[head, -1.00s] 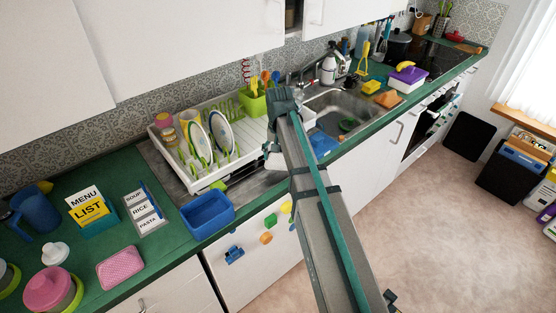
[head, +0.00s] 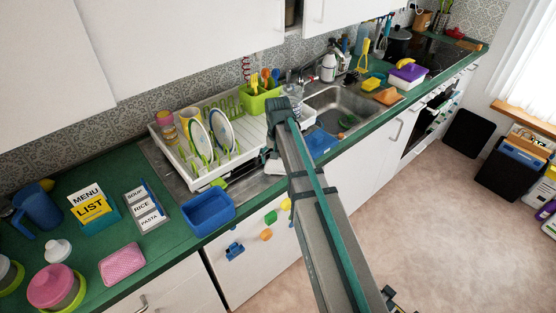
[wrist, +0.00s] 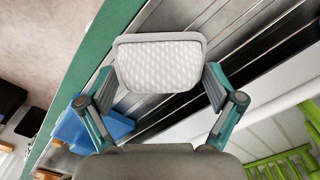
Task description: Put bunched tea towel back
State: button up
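The bunched tea towel looks like a white, waffle-textured bundle (wrist: 160,64) between the two fingers of my gripper (wrist: 160,88) in the wrist view. A finger presses on each side, so my gripper is shut on it. In the head view my gripper (head: 272,156) is over the front of the metal drainer, right of the dish rack. Only a small part of the white towel (head: 275,168) shows below it, the rest hidden by my arm. I cannot tell whether the towel touches the metal.
The white dish rack (head: 178,170) with plates stands left of my gripper. A blue folded-looking item (head: 321,143) lies at the sink front and also shows in the wrist view (wrist: 78,128). A blue tub (head: 207,212) sits on the green counter (head: 172,250).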

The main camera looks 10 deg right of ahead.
dwell(0.3)
notch_tip(320, 180, up, 12)
jog(key=b, duration=0.2)
jog(key=shift+r+b, duration=0.2)
jog(key=shift+b, duration=0.1)
dwell(0.5)
